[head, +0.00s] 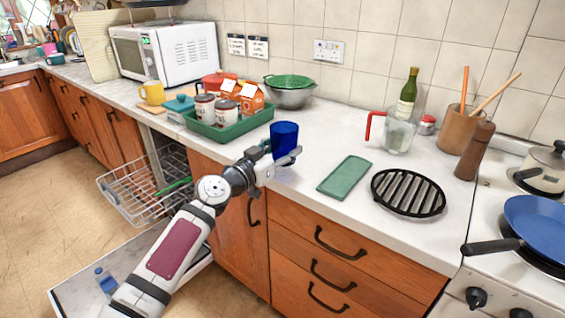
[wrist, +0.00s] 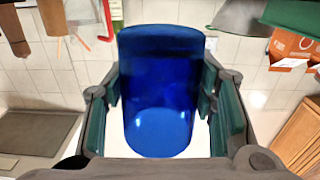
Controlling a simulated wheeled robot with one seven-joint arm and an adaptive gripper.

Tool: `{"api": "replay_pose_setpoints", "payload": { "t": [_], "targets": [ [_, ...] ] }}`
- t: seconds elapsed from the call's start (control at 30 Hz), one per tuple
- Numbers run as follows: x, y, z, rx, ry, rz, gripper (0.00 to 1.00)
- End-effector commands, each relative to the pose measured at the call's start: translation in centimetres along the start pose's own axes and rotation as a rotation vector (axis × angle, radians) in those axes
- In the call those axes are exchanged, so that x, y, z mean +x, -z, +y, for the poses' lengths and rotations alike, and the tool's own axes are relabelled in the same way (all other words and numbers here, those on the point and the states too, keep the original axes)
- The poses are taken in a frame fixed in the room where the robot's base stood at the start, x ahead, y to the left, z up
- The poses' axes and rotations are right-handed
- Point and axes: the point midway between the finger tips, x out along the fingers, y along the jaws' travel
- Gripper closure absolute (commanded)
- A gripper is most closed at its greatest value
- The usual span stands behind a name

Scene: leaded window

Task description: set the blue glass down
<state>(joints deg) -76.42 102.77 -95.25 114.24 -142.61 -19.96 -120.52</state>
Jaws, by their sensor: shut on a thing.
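The blue glass (head: 284,136) is upright near the counter's front edge, between the green tray and the green cloth. It fills the middle of the wrist view (wrist: 160,90). My gripper (head: 284,155) is shut on it, with a finger on each side of the glass in the wrist view (wrist: 158,98). The white counter (head: 310,150) lies under and behind the glass. The fingers hide the glass's lower part in the head view, and I cannot tell whether its base touches the counter.
The green tray (head: 228,132) with jars and orange cartons stands left of the glass. An open dishwasher rack (head: 135,195) is below left. Bare counter surrounds the glass.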

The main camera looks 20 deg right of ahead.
Motion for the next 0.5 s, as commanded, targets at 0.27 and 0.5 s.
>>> {"api": "replay_pose_setpoints", "payload": {
  "t": [0.27,0.5],
  "targets": [
    [0.0,-2.4,-0.2,0.001,0.001,0.0,0.89],
    [0.0,-3.5,-0.1,0.0,0.002,0.0,0.89]
  ]
}}
